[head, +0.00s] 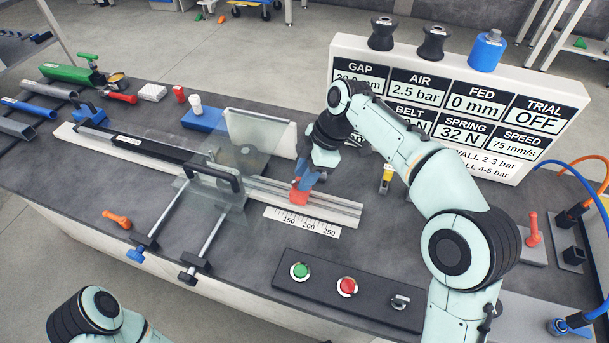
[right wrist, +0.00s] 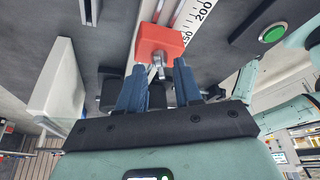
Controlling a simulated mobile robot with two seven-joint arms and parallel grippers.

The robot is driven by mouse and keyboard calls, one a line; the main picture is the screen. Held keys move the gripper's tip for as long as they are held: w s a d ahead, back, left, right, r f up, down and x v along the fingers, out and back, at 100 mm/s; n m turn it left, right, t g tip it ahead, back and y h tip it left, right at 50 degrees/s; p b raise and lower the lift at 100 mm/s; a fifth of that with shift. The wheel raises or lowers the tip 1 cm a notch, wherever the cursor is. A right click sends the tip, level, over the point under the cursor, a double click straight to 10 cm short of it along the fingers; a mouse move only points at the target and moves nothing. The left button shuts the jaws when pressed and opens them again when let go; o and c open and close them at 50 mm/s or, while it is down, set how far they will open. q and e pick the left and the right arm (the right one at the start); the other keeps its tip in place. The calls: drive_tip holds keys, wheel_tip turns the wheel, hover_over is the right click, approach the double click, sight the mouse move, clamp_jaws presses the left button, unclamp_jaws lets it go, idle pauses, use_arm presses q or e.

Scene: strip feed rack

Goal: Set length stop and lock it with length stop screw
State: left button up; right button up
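The length stop, a red-orange block (head: 299,197), sits on the pale rail (head: 335,205) behind the scale strip (head: 303,222), near the 150 end. In the right wrist view the block (right wrist: 160,41) lies just beyond my fingertips, with a small grey metal screw or lever (right wrist: 157,70) on its near side. My right gripper (head: 305,181) is directly above the stop, pointing down. Its blue fingers (right wrist: 158,82) are apart, one on each side of the metal piece, with gaps visible. My left gripper is out of view; only part of that arm shows at bottom left.
A clear guard with a black handle (head: 215,170) stands left of the stop. A white panel of labelled settings (head: 455,100) stands behind. A control box with green and red buttons (head: 345,288) lies in front. An orange-handled tool (head: 117,218) lies front left.

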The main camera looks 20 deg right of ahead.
drive_tip(key=shift+a+f, duration=0.1)
drive_tip(key=shift+f, duration=0.1)
drive_tip(key=shift+c, duration=0.3)
clamp_jaws()
